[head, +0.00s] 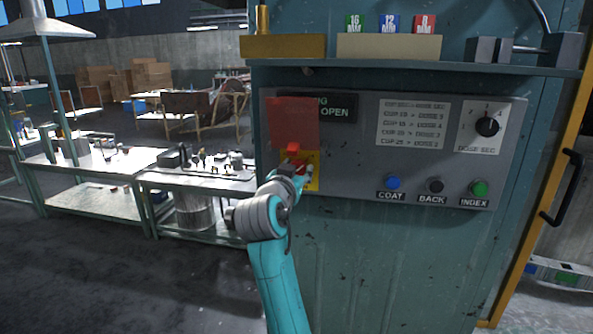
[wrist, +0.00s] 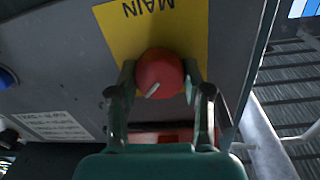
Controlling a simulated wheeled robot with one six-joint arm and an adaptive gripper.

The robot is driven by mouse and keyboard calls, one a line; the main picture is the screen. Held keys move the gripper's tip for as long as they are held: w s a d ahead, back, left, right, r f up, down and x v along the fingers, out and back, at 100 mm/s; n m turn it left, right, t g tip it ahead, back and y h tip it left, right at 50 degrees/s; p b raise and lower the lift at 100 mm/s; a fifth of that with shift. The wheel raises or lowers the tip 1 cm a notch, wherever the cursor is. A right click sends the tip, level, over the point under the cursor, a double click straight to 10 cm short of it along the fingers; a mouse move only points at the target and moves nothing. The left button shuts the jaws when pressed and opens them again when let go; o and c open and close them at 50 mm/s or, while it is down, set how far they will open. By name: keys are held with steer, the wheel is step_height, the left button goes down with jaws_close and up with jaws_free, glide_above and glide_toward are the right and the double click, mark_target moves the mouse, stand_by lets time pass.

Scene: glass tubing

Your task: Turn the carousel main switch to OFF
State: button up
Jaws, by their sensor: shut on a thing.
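The main switch is a round red knob (wrist: 160,72) with a white pointer mark, on a yellow plate (wrist: 118,32) lettered MAIN, upside down in the wrist view. The pointer runs toward the lower left there. My gripper (wrist: 160,86) has one finger on each side of the knob and is shut on it. In the head view my gripper (head: 298,171) is at the yellow plate (head: 314,181) on the left of the control panel and hides most of the knob. No OFF lettering is readable.
A red square panel (head: 291,118) is above the switch, partly covering a dark sign ending in OPEN. To the right are the COAT (head: 393,182), BACK (head: 436,185) and INDEX (head: 479,188) buttons and a dose dial (head: 488,126). A shelf (head: 400,66) overhangs the panel.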

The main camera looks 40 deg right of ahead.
steer(key=n, duration=0.4)
steer(key=shift+n, duration=0.3)
steer(key=n, duration=0.4)
steer(key=shift+f+n, duration=0.1)
steer(key=shift+n, duration=0.3)
steer(key=n, duration=0.4)
steer(key=shift+w+n+t, duration=0.1)
steer(key=shift+n+t, duration=0.2)
steer(key=shift+t, duration=0.1)
steer(key=shift+a+f+n, duration=0.1)
steer(key=shift+n, duration=2.2)
steer(key=o, duration=1.2)
steer(key=shift+c, duration=0.2)
